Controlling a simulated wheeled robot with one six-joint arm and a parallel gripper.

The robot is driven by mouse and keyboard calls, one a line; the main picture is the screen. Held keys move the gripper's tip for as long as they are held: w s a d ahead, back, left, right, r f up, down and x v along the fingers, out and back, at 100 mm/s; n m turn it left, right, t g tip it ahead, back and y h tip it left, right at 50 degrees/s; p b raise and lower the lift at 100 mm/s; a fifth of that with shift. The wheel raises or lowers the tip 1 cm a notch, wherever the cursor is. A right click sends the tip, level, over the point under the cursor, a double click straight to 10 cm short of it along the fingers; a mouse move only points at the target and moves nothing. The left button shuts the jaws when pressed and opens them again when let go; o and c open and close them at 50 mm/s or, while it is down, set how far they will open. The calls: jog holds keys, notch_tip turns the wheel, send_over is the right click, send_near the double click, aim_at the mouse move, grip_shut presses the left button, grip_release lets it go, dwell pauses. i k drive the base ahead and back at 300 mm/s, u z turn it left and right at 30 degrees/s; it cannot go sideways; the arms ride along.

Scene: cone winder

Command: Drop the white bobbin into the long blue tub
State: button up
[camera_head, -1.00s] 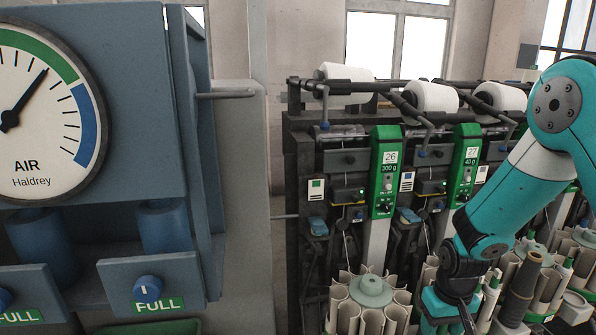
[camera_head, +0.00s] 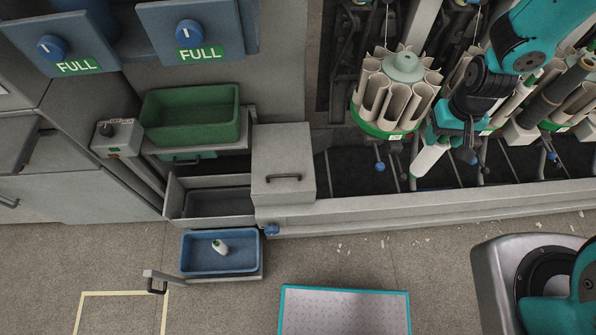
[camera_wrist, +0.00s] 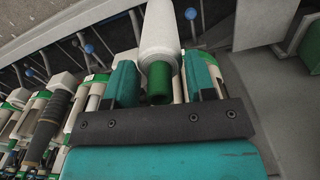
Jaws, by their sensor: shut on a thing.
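My gripper (camera_head: 440,138) is shut on the white bobbin (camera_head: 428,160), in front of the winder at the right of the head view. The bobbin hangs tilted, its lower end pointing down and left. In the wrist view, the white bobbin (camera_wrist: 160,32) with its green end sits between the two teal fingers of my gripper (camera_wrist: 161,84). The blue tub (camera_head: 188,266) stands low on a grey shelf at the lower left of the head view, well left of and below my gripper. A small white bobbin with a green end (camera_head: 220,247) lies in the tub.
A green tub (camera_head: 190,92) stands on a higher shelf above the blue one, with an open grey bin (camera_head: 214,220) between. A grey box with a handle (camera_head: 284,190) and a long ledge (camera_head: 420,208) lie between my gripper and the tubs.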

aim_at(217, 262)
jog(key=u, duration=0.85)
jog(key=k, duration=1.1)
jog(key=u, duration=1.7)
jog(key=i, duration=1.4)
jog(key=z, duration=1.3)
jog(key=i, duration=0.4)
jog(key=z, duration=0.4)
